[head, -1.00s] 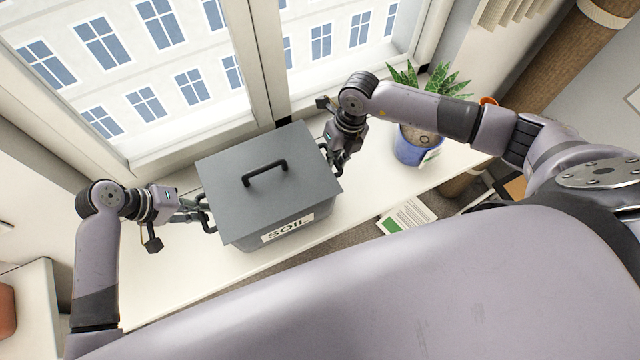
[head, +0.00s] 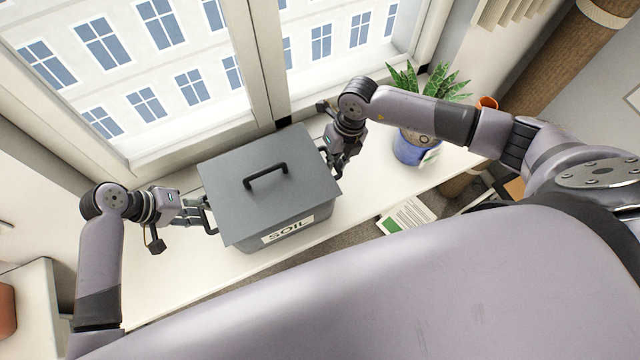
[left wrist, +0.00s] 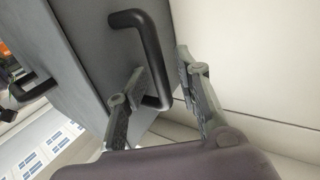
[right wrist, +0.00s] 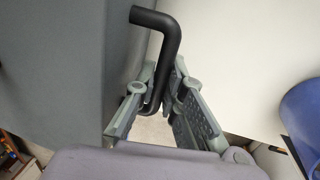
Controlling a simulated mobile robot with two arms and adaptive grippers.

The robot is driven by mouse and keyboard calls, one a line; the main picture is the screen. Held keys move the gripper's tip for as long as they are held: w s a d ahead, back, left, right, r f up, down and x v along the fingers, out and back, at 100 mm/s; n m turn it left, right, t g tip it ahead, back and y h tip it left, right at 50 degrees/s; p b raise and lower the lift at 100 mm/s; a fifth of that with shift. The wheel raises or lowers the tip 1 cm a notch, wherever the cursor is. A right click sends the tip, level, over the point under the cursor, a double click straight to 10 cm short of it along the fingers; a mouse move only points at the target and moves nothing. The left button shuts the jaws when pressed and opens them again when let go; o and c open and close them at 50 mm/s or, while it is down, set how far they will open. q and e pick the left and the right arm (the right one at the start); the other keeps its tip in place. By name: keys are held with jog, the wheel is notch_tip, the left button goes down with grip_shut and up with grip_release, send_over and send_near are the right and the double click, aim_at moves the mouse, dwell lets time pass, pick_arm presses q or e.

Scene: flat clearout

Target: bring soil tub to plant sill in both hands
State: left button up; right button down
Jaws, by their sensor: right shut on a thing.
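The soil tub (head: 240,188) is a grey lidded box with a black lid handle and a SOIL label on its front. It is at the white plant sill (head: 180,280) below the window, and looks to be standing on it. My left gripper (head: 198,209) is at the tub's left side. In the left wrist view its fingers (left wrist: 163,95) are apart, with the black side handle (left wrist: 153,55) between them, nearer one finger. My right gripper (head: 332,152) is at the right side, shut on the other side handle (right wrist: 162,45).
A plant in a blue pot (head: 408,150) stands on the sill to the right of my right gripper. A small orange pot (head: 487,103) is beyond it. A paper with a green patch (head: 405,217) lies below the sill's front edge. The sill's left part is clear.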

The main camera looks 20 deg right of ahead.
jog(key=shift+w+a+r, duration=0.1)
jog(key=shift+r, duration=0.1)
pick_arm(q)
jog(key=shift+s+f, duration=0.2)
pick_arm(e)
jog(key=c, duration=2.1)
grip_release()
jog(key=shift+f, duration=0.2)
pick_arm(q)
jog(key=shift+r, duration=0.15)
pick_arm(e)
jog(key=o, duration=0.5)
jog(key=shift+s, duration=0.25)
pick_arm(q)
jog(key=shift+c, duration=1.3)
pick_arm(e)
jog(key=shift+w, duration=0.1)
jog(key=shift+c, duration=1.1)
